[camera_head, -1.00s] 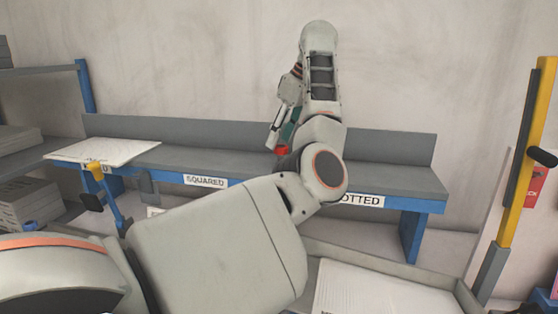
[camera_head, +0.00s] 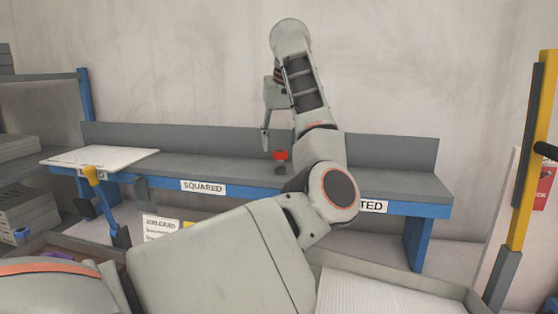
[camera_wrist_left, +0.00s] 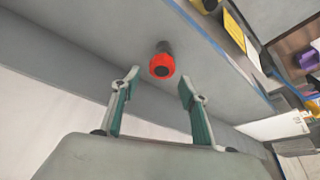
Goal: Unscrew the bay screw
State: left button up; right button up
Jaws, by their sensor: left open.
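A red screw knob with a dark centre (camera_head: 280,155) stands on the grey bench (camera_head: 395,182), near the middle. I take it to be the bay screw. In the left wrist view the red knob (camera_wrist_left: 162,66) shows just beyond my fingertips, between their lines, on a dark shaft. My left gripper (camera_head: 272,145) points down close to the knob. In the left wrist view my left gripper (camera_wrist_left: 158,82) has its two green-padded fingers spread wide with nothing between them. The knob is apart from the fingers as far as I can see. My right gripper is out of view.
A white board (camera_head: 100,157) lies at the bench's left end. The bench front bears a "SQUARED" label (camera_head: 203,186) and another partly hidden by my arm. A yellow post (camera_head: 532,150) stands at right. The bench right of my arm is clear.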

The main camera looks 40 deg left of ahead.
aim_at(280, 152)
pick_arm(q)
jog(key=shift+m+t+h, duration=0.3)
jog(key=shift+m+t, duration=0.1)
jog(key=shift+m, duration=0.6)
jog(key=shift+f, duration=0.15)
jog(key=shift+f+b, duration=1.45)
jog(key=shift+f, duration=1)
jog(key=shift+r, duration=0.1)
jog(key=shift+c, duration=1.4)
jog(key=c, duration=0.9)
